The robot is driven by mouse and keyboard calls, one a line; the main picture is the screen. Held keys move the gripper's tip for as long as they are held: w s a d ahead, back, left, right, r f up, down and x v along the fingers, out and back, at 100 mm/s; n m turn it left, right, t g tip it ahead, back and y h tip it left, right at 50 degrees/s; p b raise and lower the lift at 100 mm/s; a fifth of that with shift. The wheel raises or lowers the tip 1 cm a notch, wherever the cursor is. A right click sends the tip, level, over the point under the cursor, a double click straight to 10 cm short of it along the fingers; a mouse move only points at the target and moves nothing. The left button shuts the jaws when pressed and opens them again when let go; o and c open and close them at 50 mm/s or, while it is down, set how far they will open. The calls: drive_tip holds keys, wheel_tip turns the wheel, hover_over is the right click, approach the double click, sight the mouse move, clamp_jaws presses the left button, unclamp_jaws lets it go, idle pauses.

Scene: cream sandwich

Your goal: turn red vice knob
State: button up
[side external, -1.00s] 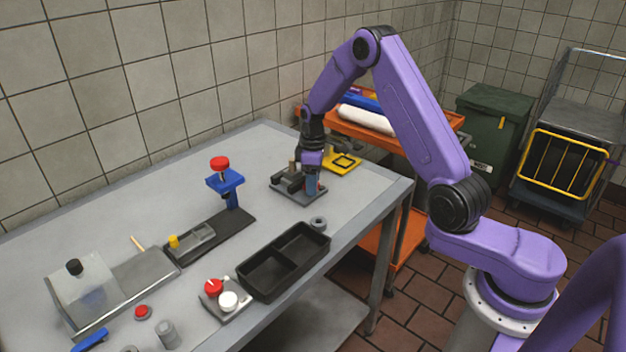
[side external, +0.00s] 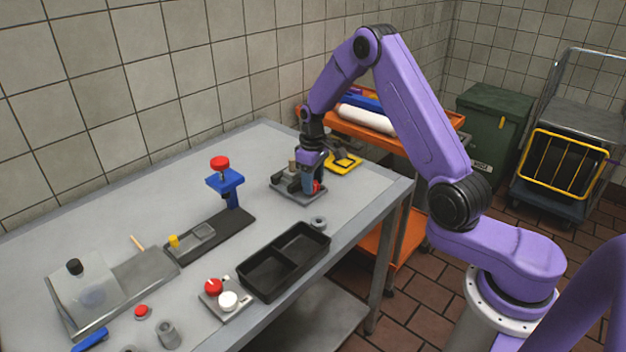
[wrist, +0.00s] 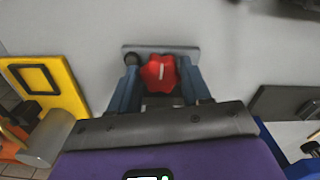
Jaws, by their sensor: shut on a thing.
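The vice (side external: 284,190) is a dark grey block on a flat base near the far right end of the table. Its red lobed knob (wrist: 159,72) carries a pale line that stands nearly upright in the wrist view. In the side view the knob (side external: 317,187) shows partly beside the fingers. My gripper (wrist: 160,78) is shut on the knob, with one blue finger on each side. It points down at the vice's right end in the side view (side external: 312,182). The fingers hide part of the knob.
A grey ring (side external: 319,223) and a black two-part tray (side external: 286,262) lie in front. A blue press with a red top (side external: 220,163) stands to the left. The orange cart (side external: 385,132) is beyond the table edge.

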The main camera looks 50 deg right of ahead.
drive_tip(key=m, duration=0.4)
drive_tip(key=shift+a+m, duration=0.1)
drive_tip(key=shift+m, duration=0.2)
drive_tip(key=m, duration=0.4)
drive_tip(key=shift+m, duration=0.4)
drive_tip(key=shift+w+a, duration=0.1)
drive_tip(key=o, duration=0.8)
drive_tip(key=shift+r, duration=0.15)
wheel_tip(320, 180, up, 17)
drive_tip(key=shift+r, duration=0.1)
